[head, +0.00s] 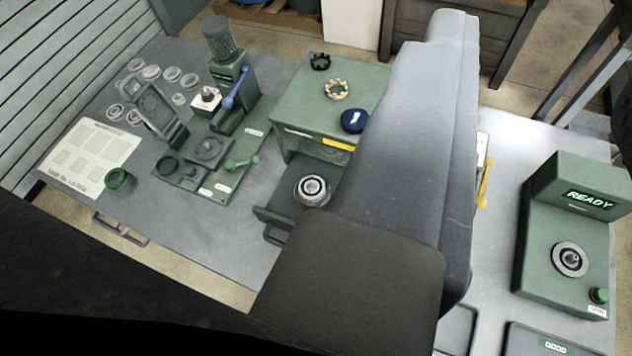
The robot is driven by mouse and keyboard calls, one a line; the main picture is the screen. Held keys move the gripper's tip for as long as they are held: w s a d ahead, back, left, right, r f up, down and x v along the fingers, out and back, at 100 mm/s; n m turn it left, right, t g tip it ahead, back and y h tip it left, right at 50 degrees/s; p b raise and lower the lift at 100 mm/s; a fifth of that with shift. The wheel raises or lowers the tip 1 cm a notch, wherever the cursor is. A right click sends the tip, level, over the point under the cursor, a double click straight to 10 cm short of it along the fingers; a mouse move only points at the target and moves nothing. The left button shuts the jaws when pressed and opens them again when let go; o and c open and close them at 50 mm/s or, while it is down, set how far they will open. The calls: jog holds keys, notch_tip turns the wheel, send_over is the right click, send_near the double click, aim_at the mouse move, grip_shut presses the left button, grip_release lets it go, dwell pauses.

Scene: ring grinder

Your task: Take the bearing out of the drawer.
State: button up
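The bearing (313,188), a round steel ring with a dark centre, lies in the open drawer (265,215). The drawer is pulled out from under the green cabinet (295,127), with its handle toward the lower left. My large grey arm link crosses the middle of the view and hides the right part of the drawer and cabinet. My gripper's fingers cannot be seen, so its place relative to the bearing is hidden.
A green press (220,120) with a blue lever stands left of the cabinet. Several rings (172,74) lie at the far left by a paper sheet (90,155). Rings and a blue item (353,121) sit on the cabinet. A green machine (570,235) reading READY stands at right.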

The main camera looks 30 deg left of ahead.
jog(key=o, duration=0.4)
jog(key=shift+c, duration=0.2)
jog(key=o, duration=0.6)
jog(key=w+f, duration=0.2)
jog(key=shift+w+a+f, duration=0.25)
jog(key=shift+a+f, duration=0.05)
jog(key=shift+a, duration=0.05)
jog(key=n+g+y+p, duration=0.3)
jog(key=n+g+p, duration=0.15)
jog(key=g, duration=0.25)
send_over(312, 184)
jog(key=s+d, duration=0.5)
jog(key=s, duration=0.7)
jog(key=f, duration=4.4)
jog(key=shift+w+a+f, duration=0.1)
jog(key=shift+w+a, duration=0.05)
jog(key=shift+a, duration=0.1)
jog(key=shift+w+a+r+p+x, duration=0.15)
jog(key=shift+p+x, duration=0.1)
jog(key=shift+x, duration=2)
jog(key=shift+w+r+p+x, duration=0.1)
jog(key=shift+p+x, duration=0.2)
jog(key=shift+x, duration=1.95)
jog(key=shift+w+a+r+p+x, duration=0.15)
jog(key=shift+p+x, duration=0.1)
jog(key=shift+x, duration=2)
